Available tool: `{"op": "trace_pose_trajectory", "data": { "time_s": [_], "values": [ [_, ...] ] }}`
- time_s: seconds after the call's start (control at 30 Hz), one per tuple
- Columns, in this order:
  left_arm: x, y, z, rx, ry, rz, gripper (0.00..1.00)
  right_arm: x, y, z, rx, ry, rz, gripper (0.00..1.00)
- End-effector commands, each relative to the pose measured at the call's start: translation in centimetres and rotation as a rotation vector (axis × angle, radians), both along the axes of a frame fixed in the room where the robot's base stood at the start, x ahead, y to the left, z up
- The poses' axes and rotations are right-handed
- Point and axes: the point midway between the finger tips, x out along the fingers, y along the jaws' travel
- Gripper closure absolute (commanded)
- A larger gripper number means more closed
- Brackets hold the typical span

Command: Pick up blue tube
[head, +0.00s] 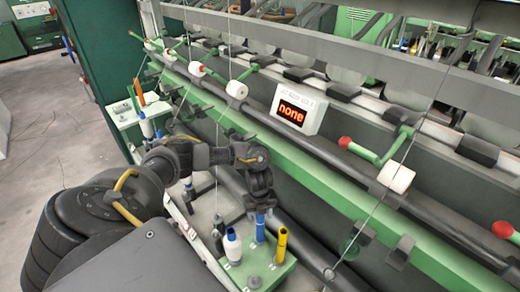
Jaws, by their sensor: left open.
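A blue tube (260,229) stands upright in a green holder tray (262,279) at the bottom middle. My left gripper (260,208) points down directly above the blue tube, with its fingertips at or very near the tube's top. Its jaws are open, but I cannot tell whether they reach around the tube. In the same tray, a white bobbin with a blue top (232,248) stands to the left, and a yellow tube (281,245) stands to the right. My right gripper is not in view.
A green spinning frame with rails and white rollers (396,177) runs diagonally behind the tray. A display box (297,109) sits on it. Another tray (128,117) at the left holds orange tubes (139,90). Thin threads cross the space. Floor is clear at far left.

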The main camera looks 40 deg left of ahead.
Motion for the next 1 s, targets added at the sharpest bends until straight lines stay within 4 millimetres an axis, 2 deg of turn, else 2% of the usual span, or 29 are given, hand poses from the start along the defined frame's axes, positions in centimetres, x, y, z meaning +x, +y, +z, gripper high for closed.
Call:
{"op": "trace_pose_trajectory", "data": {
  "time_s": [0.03, 0.2, 0.47, 0.8, 0.83, 1.0],
  "values": [
    [0.0, 0.0, -0.5, 0.001, 0.003, 0.002, 0.45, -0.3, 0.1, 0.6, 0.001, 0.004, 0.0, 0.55],
    [0.0, 0.0, -2.3, 0.001, 0.0, 0.001, 0.45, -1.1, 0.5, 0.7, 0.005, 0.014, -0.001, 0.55],
    [0.1, 0.0, -2.5, 0.001, -0.001, -0.001, 0.47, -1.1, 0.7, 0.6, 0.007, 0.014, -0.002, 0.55],
    [0.1, 0.0, -2.4, 0.0, -0.001, 0.0, 0.91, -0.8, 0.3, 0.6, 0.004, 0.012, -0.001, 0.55],
    [0.1, 0.0, -2.4, 0.0, -0.001, 0.0, 0.94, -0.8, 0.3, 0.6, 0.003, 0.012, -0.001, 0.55],
    [0.1, 0.0, -2.4, 0.0, -0.001, 0.0, 0.94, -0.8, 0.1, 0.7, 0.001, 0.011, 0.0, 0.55]
  ]
}}
